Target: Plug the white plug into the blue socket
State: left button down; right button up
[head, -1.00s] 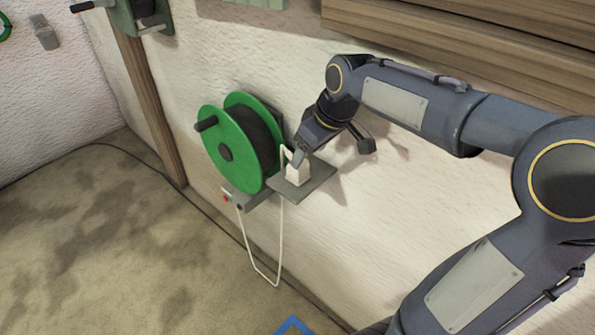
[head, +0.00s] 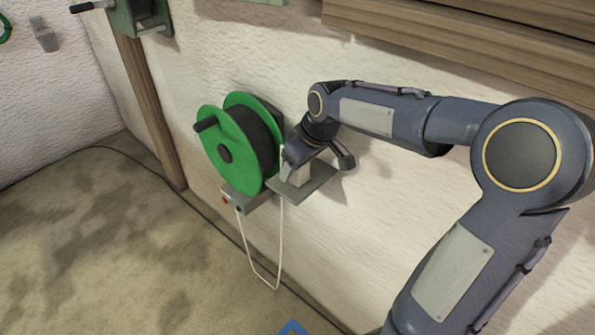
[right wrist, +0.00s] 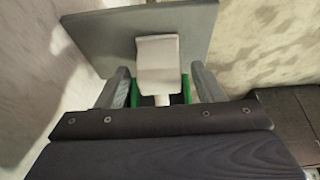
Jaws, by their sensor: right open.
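The white plug (head: 300,174) stands on a small grey shelf (head: 318,183) beside the green cable reel. In the right wrist view the plug (right wrist: 157,62) is a pale block with a narrow stem toward me. My right gripper (head: 289,163) is at the plug and partly hides it in the head view. In the right wrist view my right gripper (right wrist: 162,88) is open, with one finger on each side of the plug and gaps between. I cannot make out a blue socket. My left gripper is not in view.
The green reel (head: 225,150) is on the wall close left of my gripper. A grey box (head: 240,200) with a red button sits under it, and a white cable (head: 262,272) hangs in a loop. A blue shape (head: 292,327) shows at the bottom edge. Wooden boards (head: 450,40) are above.

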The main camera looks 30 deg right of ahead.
jog(key=shift+w+f, duration=0.15)
jog(key=shift+f, duration=0.3)
jog(key=c, duration=1)
jog(key=shift+r, duration=0.15)
